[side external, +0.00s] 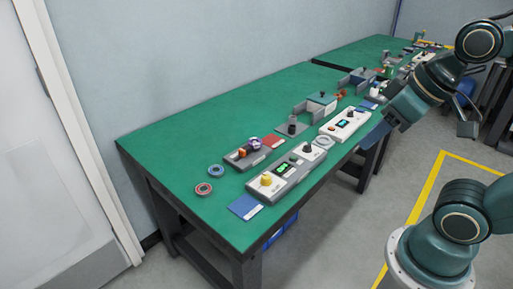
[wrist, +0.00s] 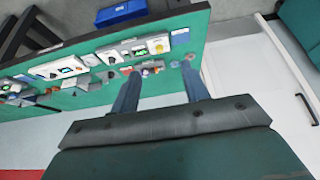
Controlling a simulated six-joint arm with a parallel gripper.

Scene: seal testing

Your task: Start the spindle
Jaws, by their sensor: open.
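A long grey control unit (side external: 287,174) lies near the front edge of the green bench (side external: 180,130). It carries a yellow knob (side external: 266,180), a lit green display (side external: 282,168) and a dark knob (side external: 307,148). The yellow knob also shows in the wrist view (wrist: 159,47). Behind the unit, a grey tray (side external: 238,162) holds small orange and purple parts. A dark upright cylinder (side external: 292,122) stands on a grey block. I cannot tell which part is the spindle. My gripper (side external: 418,137) is open and empty, right of the bench; its two fingers show in the wrist view (wrist: 160,70).
A white unit with a blue display (side external: 343,124) stands farther along the bench, with several fixtures beyond. The bench's left part is clear. A blue bin (side external: 281,230) is underneath.

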